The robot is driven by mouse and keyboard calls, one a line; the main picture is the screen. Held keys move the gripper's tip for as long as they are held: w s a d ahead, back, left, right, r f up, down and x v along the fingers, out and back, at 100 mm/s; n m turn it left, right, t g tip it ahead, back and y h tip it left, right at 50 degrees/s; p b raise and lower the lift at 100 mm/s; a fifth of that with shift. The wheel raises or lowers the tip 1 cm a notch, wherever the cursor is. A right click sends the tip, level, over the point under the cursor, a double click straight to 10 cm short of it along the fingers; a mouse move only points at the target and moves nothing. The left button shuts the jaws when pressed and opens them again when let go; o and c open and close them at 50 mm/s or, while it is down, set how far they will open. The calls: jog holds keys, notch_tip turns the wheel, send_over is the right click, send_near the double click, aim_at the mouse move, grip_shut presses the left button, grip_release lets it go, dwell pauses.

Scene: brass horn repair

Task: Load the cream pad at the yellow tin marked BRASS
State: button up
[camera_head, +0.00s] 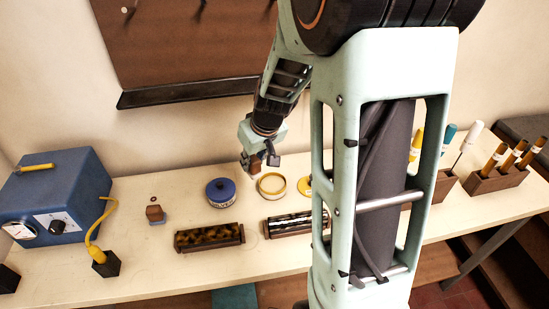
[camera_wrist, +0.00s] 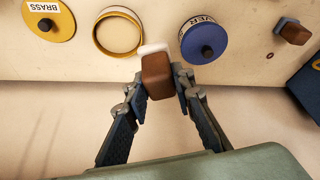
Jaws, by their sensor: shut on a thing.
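My gripper (camera_wrist: 158,80) is shut on the brown wooden handle of the cream pad (camera_wrist: 153,49), whose pale edge points toward the tins. In the head view my gripper (camera_head: 255,165) is at the back of the bench, behind the tins. The open yellow tin (camera_wrist: 97,37) lies just ahead and left of the pad in the wrist view; it also shows in the head view (camera_head: 259,187). Its yellow lid marked BRASS (camera_wrist: 62,32) lies beside it, partly hidden by my arm in the head view. The pad looks apart from the tin; its height is unclear.
A closed blue tin (camera_head: 221,196) with a dark knob stands beside the yellow tin. Another wooden-handled pad (camera_head: 155,213) stands farther left. Two dark racks (camera_head: 209,239) with patterned tubes lie in front of the tins. A blue powered box (camera_head: 65,195) fills the bench's left end.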

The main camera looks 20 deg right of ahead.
jog(key=shift+w+d+f+n+g+y+b, duration=0.15)
jog(key=shift+w+d+f+n+y+b, duration=0.1)
jog(key=shift+d+f+n+b, duration=0.75)
jog(key=shift+w+d+f+n+g+y+b, duration=0.25)
jog(key=shift+d+f+n+b, duration=0.35)
jog(key=shift+d+f, duration=0.75)
jog(key=shift+w+d+f+n+y+b, duration=0.1)
jog(key=shift+d+f+n+y+b, duration=0.2)
jog(key=shift+d+f+n+b, duration=0.95)
jog(key=shift+a+f+m+p, duration=0.35)
jog(key=shift+a+m+p, duration=0.05)
jog(key=shift+a+m, duration=0.15)
jog(key=shift+f+b, duration=0.55)
jog(key=shift+b, duration=0.1)
jog(key=shift+s+f+b, duration=0.1)
jog(key=shift+s+b, duration=0.05)
jog(key=shift+b, duration=0.3)
dwell(0.3)
notch_tip(320, 180, up, 7)
jog(key=p, duration=0.3)
dwell(0.6)
dwell(0.6)
